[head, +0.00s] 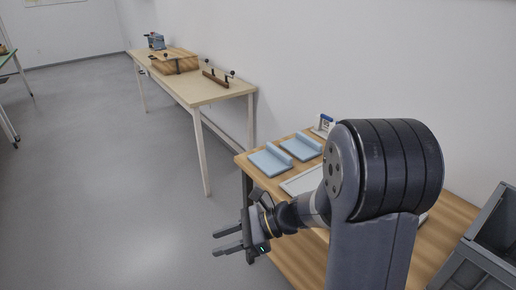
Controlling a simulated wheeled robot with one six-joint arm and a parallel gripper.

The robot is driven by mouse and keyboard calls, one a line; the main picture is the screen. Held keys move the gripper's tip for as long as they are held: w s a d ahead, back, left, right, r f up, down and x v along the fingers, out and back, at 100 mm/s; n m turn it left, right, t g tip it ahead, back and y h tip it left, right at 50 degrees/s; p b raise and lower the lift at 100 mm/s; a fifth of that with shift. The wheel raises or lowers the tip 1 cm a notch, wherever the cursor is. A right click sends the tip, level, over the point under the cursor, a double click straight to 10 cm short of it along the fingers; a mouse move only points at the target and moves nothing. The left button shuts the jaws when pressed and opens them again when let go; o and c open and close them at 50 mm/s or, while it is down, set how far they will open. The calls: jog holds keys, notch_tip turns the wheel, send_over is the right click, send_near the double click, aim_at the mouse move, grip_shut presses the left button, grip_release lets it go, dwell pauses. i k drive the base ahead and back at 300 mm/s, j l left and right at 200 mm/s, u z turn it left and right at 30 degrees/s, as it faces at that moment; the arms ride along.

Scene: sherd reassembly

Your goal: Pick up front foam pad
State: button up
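Two light blue foam pads lie side by side near the far end of the wooden table (450,232). The left foam pad (268,161) is close to the table's left edge, and the right foam pad (302,147) is nearer the wall. Each has a raised strip along one side. Which one is the front pad I cannot tell for sure. My gripper (217,243) is open and empty, its two fingers apart and pointing left. It is off the table's left side, nearer to me than the pads.
A pale flat tray (300,182) lies beside the pads, partly hidden by my arm. A small white-and-blue item (324,124) stands behind them. A grey crate (490,250) is at the right. A second table (222,91) with wooden fixtures stands farther back.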

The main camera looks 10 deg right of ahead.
aim_at(272, 161)
jog(key=i+j+z, duration=0.25)
jog(key=i+j, duration=0.2)
jog(key=i, duration=0.15)
jog(key=i+j+z, duration=0.3)
jog(key=i+j, duration=0.2)
jog(key=z, duration=1.5)
